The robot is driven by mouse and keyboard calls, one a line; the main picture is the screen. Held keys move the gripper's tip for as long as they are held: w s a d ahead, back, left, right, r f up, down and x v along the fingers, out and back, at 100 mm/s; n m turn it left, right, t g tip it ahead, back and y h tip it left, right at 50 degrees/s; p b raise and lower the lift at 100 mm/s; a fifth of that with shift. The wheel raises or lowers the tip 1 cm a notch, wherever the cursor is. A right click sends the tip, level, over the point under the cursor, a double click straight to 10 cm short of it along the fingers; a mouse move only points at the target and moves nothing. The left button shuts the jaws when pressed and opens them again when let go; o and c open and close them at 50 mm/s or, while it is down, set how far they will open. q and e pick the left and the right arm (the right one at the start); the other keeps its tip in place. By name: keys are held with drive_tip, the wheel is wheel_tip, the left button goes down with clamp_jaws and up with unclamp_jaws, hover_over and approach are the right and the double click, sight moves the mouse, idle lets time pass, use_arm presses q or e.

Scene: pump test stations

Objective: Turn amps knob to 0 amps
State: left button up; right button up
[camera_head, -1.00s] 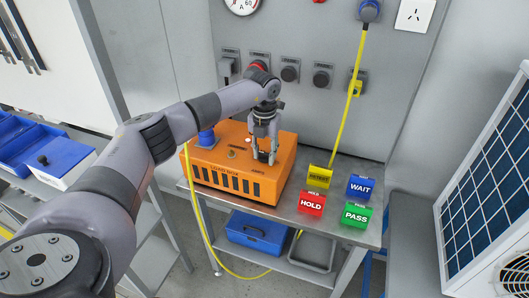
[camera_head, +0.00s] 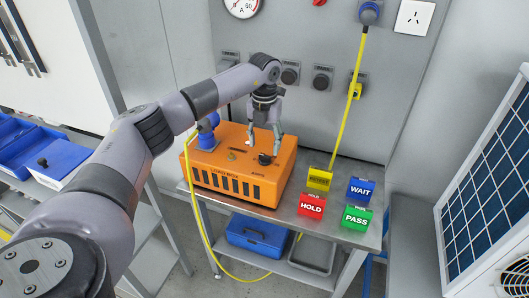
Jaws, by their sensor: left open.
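An orange load box (camera_head: 240,177) stands on the metal table. A black amps knob (camera_head: 265,159) sits on the right part of its top, near the small amps lettering. My left gripper (camera_head: 264,149) is open and points down, its fingertips just above and behind the knob. It does not appear to hold anything. The knob's exact setting is too small to read. A round ammeter dial (camera_head: 241,5) is cut off at the top edge. My right gripper is not in view.
Yellow (camera_head: 319,179), red (camera_head: 311,206), blue (camera_head: 360,189) and green (camera_head: 356,217) sign blocks stand right of the load box. A yellow cable (camera_head: 347,105) hangs from the wall panel. A blue plug (camera_head: 207,134) stands at the box's left.

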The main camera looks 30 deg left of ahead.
sight(265, 156)
use_arm(q)
wheel_tip(265, 156, up, 7)
drive_tip(key=shift+f, duration=0.15)
idle(0.5)
